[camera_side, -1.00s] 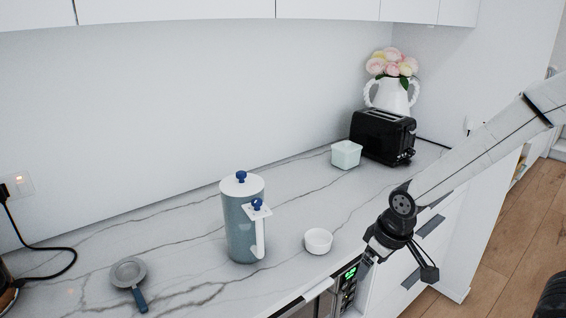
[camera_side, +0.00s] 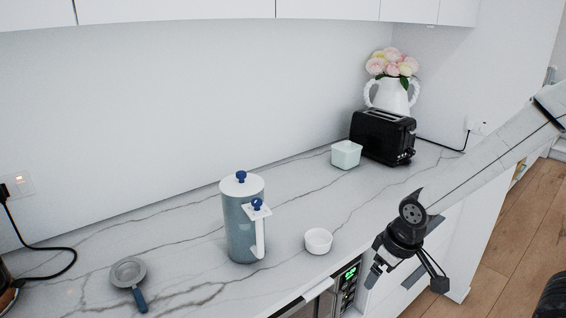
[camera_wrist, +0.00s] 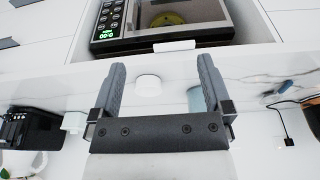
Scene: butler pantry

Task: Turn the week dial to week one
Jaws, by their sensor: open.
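A blue-grey canister (camera_side: 241,228) with a white lid and white handle stands upright on the counter in the side view. One blue knob (camera_side: 241,175) tops the lid. Another blue knob (camera_side: 257,203) sits on a small white plate (camera_side: 259,212) above the handle, perhaps the week dial; no week marks are readable. My gripper (camera_side: 408,270) is open and empty beyond the counter's front edge, right of the canister and apart from it. In the wrist view, the gripper (camera_wrist: 161,68) has its fingers wide apart, and the canister (camera_wrist: 197,99) is partly hidden behind one finger.
A white bowl (camera_side: 318,240) stands between canister and gripper. A pale green container (camera_side: 346,154), black toaster (camera_side: 382,137) and flower vase (camera_side: 392,98) are behind right. A small strainer (camera_side: 129,272) lies at left. An appliance with lit display (camera_side: 350,276) is below the counter.

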